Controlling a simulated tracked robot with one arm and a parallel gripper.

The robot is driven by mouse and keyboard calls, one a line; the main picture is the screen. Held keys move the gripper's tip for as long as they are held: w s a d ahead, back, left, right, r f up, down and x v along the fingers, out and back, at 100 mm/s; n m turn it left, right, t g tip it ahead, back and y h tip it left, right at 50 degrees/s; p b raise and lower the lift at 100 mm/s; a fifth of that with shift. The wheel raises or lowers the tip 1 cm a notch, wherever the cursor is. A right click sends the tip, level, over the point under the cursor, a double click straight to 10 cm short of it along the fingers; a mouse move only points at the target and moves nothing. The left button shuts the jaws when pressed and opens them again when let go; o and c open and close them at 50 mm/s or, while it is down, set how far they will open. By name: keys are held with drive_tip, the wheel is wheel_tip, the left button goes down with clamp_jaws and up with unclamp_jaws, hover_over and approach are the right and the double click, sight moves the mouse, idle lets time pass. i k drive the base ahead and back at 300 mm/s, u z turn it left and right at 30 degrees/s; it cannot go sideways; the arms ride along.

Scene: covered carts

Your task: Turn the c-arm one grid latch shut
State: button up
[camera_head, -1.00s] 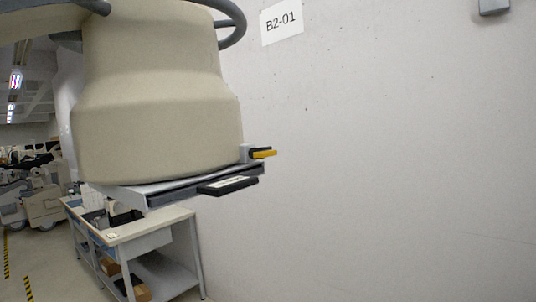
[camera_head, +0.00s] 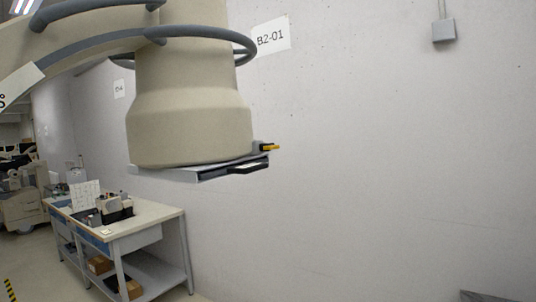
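The C-arm's beige detector housing (camera_head: 190,115) hangs from its curved arm in the upper left of the head camera view. A flat grey grid plate (camera_head: 190,174) sits under it, with a black handle (camera_head: 250,167) at its front edge. The small grid latch (camera_head: 270,147), with a yellow lever on a grey mount, is at the plate's right corner. The lever points to the right, outward from the housing. At this distance I cannot tell whether it is latched. My gripper is not in the picture.
A workbench (camera_head: 140,224) with blue drawers, boxes and small equipment stands below left. A white wall (camera_head: 390,150) with a B2-01 sign (camera_head: 271,37) and a grey box (camera_head: 444,31) fills the right. Open floor shows at lower left.

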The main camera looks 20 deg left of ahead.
sight(263, 146)
drive_tip(key=u, duration=0.05)
drive_tip(key=k, duration=0.55)
drive_tip(key=z, duration=0.7)
drive_tip(key=i, duration=2.3)
drive_tip(key=u, duration=0.8)
